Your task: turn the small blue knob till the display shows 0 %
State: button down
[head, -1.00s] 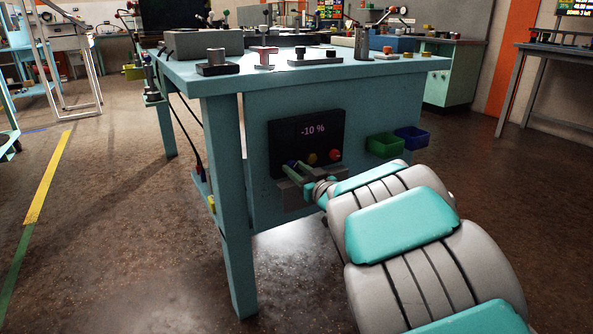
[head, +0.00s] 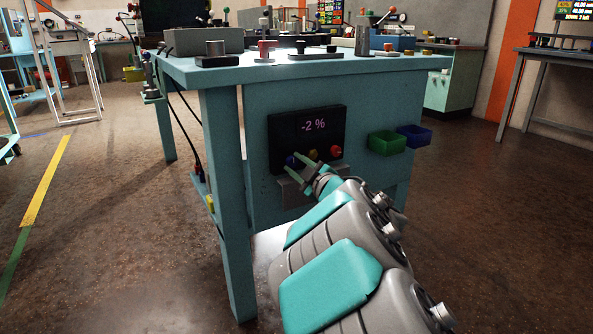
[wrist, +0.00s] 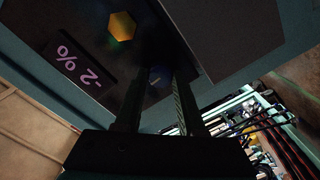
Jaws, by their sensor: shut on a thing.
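The display (head: 314,125) is on a black panel (head: 280,131) on the side of the teal bench and reads -2 %. It also shows, tilted, in the wrist view (wrist: 76,64). The small blue knob (head: 290,160) is the leftmost knob on the panel. In the wrist view the blue knob (wrist: 156,76) sits between the finger ends, partly hidden in shadow. My gripper (head: 296,167) reaches the panel from the lower right and is shut on the blue knob.
A yellow knob (head: 313,155) and a red knob (head: 336,151) sit right of the blue one. A grey ledge (head: 290,192) juts out below the panel. Green (head: 386,142) and blue (head: 414,135) bins hang to the right. The bench leg (head: 231,210) stands to the left.

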jog(key=shift+f+n+b, duration=0.15)
jog(key=shift+n+b, duration=0.35)
jog(key=shift+n, duration=0.7)
jog(key=c, duration=0.5)
grip_release()
jog(key=v, duration=0.7)
jog(key=shift+s+d+p, duration=0.2)
jog(key=shift+s+p, duration=0.15)
